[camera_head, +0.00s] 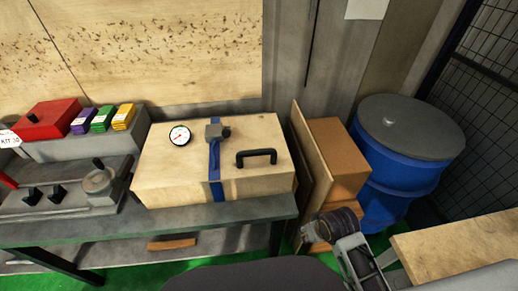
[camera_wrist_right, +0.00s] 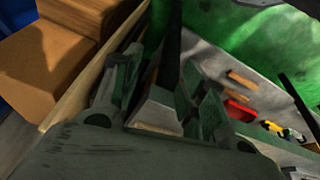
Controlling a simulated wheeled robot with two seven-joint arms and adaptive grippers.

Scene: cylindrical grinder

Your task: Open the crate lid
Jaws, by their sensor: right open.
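The crate (camera_head: 248,180) is a pale wooden box on the grey table, and its lid looks shut. A black handle (camera_head: 257,157) stands on top at its right side. A blue strap (camera_head: 214,165) runs over the top and down the front, with a grey clamp-like fitting (camera_head: 214,131) on it. A round white gauge (camera_head: 180,135) sits to the left. My right gripper (camera_wrist_right: 160,100) is open with nothing between its fingers in the right wrist view. In the head view, my right arm is low and right of the crate, apart from it. My left gripper is out of view.
A wooden board (camera_head: 311,160) and a cardboard box (camera_head: 338,155) stand right of the table (camera_head: 115,234), near my right arm. A blue barrel (camera_head: 396,180) is behind them. Left of the crate are a red box (camera_head: 48,120) and a machine with knobs (camera_head: 60,195).

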